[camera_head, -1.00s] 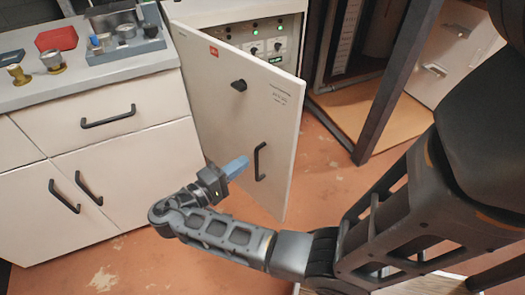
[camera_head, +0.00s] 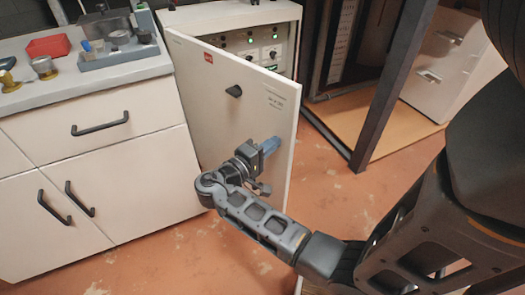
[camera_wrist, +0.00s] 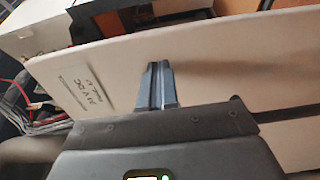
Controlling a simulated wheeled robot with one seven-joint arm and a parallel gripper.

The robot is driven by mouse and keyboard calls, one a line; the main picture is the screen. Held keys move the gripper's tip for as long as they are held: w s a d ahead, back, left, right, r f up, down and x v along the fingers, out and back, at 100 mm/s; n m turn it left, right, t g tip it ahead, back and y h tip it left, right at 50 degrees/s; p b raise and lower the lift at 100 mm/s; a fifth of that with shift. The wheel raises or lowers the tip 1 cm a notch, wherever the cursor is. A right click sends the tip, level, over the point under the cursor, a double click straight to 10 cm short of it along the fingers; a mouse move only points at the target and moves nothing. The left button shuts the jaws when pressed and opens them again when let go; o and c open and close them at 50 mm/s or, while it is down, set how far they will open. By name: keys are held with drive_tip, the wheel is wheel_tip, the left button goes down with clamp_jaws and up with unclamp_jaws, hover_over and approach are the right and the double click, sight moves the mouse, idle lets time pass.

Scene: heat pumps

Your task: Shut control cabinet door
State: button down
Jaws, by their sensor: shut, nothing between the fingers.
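The control cabinet door (camera_head: 222,102) is white and stands ajar, hinged at its left, its right edge swung out from the cabinet (camera_head: 228,18). Green lights and knobs show on the panel (camera_head: 262,50) behind it.
A white counter with drawers (camera_head: 95,130) stands left of the cabinet, carrying a red tray (camera_head: 48,46) and a grey tray (camera_head: 118,50). A dark-framed rack (camera_head: 385,90) stands to the right. The reddish floor (camera_head: 335,190) in front is clear.

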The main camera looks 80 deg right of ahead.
drive_tip(key=shift+s+d, duration=0.15)
drive_tip(key=shift+d, duration=0.15)
